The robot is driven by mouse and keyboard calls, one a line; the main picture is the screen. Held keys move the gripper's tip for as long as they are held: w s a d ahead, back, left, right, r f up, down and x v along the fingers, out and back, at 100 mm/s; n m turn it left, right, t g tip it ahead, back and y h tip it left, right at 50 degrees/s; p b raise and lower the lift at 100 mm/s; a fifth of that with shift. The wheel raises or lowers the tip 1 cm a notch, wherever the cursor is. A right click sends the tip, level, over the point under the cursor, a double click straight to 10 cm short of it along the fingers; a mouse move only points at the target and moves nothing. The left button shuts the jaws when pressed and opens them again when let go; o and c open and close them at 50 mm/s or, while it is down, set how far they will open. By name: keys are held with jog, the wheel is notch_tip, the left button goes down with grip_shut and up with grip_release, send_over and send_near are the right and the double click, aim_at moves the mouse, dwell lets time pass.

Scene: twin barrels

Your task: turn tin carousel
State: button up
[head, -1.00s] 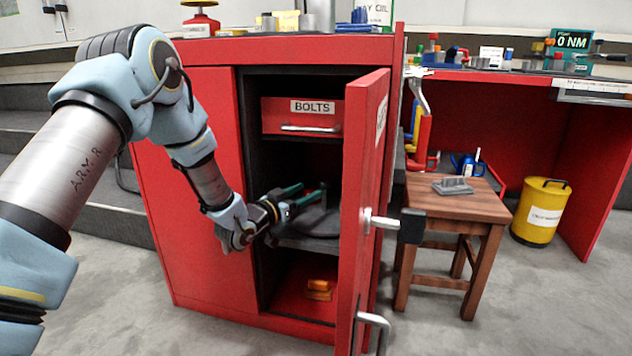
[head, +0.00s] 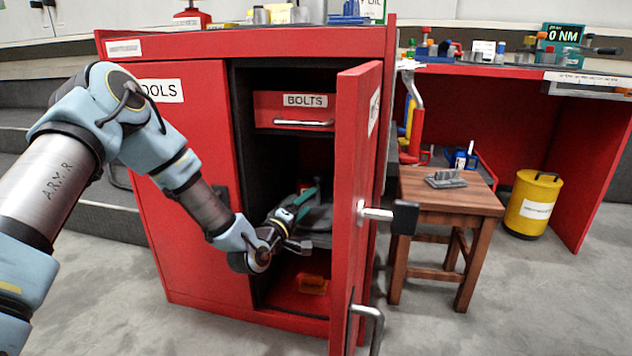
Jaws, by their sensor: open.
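A dark grey round carousel (head: 321,216) sits on the middle level inside the red cabinet, partly hidden by my gripper and the open door. A small red item (head: 305,187) shows behind my fingers; I cannot tell what it is. My gripper (head: 308,201) reaches into the cabinet opening, its teal fingers over the near left part of the carousel. It is open, and I see nothing held. I cannot tell whether the fingers touch the carousel.
The cabinet door (head: 352,215) stands open on the right, its handles jutting outward. A drawer labelled BOLTS (head: 293,110) hangs above the carousel. A wooden stool (head: 450,200) and yellow bin (head: 533,205) stand right.

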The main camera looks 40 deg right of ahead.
aim_at(317, 179)
jog(key=n, duration=0.3)
jog(key=n+t, duration=0.1)
jog(key=n, duration=0.1)
jog(key=shift+s+d+f, duration=0.1)
jog(key=shift+s+f, duration=0.1)
jog(key=shift+s, duration=0.05)
jog(key=n, duration=0.4)
jog(key=shift+s+r+t, duration=0.1)
jog(key=shift+s+t, duration=0.1)
jog(key=shift+t, duration=0.1)
jog(key=n, duration=0.3)
jog(key=n+y, duration=0.1)
jog(key=shift+d+r+n+t+b, duration=0.1)
jog(key=shift+r+n+t+b, duration=0.15)
jog(key=shift+n+t+b, duration=0.15)
jog(key=n, duration=0.3)
jog(key=r+n+t, duration=0.1)
jog(key=n, duration=0.2)
jog(key=shift+r+y, duration=0.2)
jog(key=shift+y, duration=0.1)
jog(key=n, duration=0.3)
jog(key=r+n, duration=0.1)
jog(key=shift+w+r+t+y, duration=0.1)
jog(key=shift+w+t+y, duration=0.15)
jog(key=shift+t+y, duration=0.05)
jog(key=shift+n, duration=0.3)
jog(key=b+x, duration=0.4)
jog(key=x, duration=0.6)
jog(key=shift+w+d, duration=0.15)
jog(key=shift+d, duration=0.1)
